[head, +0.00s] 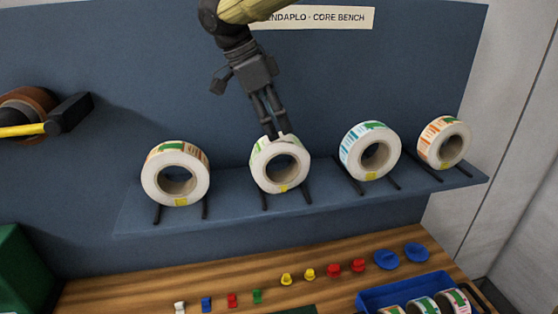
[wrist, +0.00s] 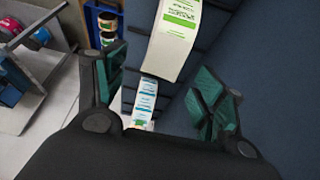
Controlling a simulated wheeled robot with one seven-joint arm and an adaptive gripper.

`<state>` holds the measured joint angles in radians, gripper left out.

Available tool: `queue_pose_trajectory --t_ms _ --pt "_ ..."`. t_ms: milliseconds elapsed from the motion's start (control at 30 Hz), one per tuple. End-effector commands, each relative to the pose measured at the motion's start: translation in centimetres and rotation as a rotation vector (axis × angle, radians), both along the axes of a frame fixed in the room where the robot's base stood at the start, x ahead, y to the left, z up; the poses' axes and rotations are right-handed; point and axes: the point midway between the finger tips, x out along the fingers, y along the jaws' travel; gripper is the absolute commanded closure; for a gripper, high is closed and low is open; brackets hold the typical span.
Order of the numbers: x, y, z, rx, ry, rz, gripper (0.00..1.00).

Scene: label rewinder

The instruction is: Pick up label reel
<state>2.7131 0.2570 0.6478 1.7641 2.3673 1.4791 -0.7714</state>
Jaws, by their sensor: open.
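Several label reels stand upright on a blue shelf, each on a pair of dark rods. The reel with green labels (head: 262,163) is second from the left. My gripper (head: 277,134) points down from above, its fingertips at the top rim of this reel; contact cannot be told. In the wrist view the green-label reel (wrist: 176,38) lies at the top, between and ahead of my open gripper's (wrist: 162,80) green-padded fingers. Beside it stand an orange-label reel (head: 176,173) on the left, a blue-label reel (head: 369,150) and another orange-label reel (head: 443,142) on the right.
The blue shelf (head: 235,212) backs onto a blue panel. Below, a wooden bench (head: 150,289) holds small coloured pieces and a blue tray (head: 375,297) with more reels. A brown roll (head: 28,104) with a yellow bar juts from the panel at left.

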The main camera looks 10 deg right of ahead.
Motion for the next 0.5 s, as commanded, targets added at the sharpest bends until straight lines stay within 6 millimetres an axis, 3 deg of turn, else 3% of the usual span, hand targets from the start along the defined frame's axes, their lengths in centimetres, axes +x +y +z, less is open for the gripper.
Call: queue_pose_trajectory --t_ms 300,500 --pt "0.4 -0.9 -3.3 -0.002 0.000 0.001 0.30" --pt "0.4 -1.1 -3.8 -0.001 0.000 0.000 0.30"
